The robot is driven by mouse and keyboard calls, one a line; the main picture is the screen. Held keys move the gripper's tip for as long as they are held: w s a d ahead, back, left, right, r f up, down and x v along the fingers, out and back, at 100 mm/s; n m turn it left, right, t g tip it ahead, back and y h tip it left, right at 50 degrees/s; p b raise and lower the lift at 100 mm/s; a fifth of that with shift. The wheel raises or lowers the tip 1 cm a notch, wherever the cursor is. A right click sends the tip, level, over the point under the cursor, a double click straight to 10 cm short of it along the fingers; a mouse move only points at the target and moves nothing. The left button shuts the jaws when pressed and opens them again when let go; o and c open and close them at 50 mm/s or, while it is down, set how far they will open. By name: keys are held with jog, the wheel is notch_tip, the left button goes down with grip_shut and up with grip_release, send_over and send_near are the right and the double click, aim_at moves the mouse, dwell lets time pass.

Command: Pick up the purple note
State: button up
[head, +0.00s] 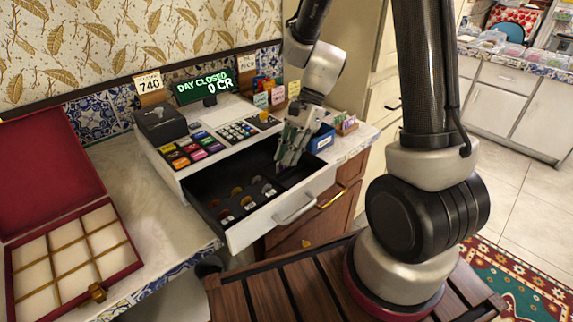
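My gripper (284,163) points down into the right part of the open cash drawer (226,180). Its fingertips are low, near the drawer's right inner wall. The fingers are small and overlap in this view, so I cannot tell whether they are open or shut. I cannot clearly make out a purple note. A faint purplish edge shows beside the fingers, but I cannot tell whether it is a note or whether it is held. The gripper hides part of the drawer's right compartment.
Several coins (237,190) lie in the drawer's left part. The register (205,138) has coloured keys and a green display (203,87). A blue box (322,139) stands right of the gripper. An open red box (75,254) with empty compartments lies at the left.

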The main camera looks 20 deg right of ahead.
grip_shut()
notch_tip(320, 180, up, 15)
dwell(0.9)
